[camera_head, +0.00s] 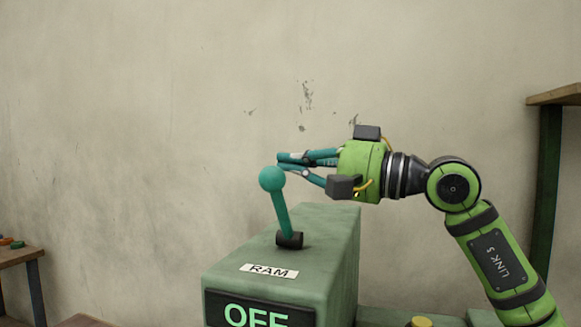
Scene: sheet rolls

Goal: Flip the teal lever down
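The teal lever (281,213) stands up from a dark pivot block on top of the green machine box (327,258). It is nearly upright, tilted slightly to the left, with a round ball at its top. A "RAM" label lies in front of it, and a dark panel on the front reads "OFF" in green. My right gripper (281,162) comes in from the right with its teal fingers pointing left, beside and just above the ball. The fingers look close together, and I cannot tell whether they touch each other or the lever. My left gripper is not in view.
A small wooden table (18,257) with small colored objects stands at the far left. A wooden shelf (556,96) on a dark green post is at the right edge. A yellow round part (421,321) shows at the bottom. The wall behind is bare.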

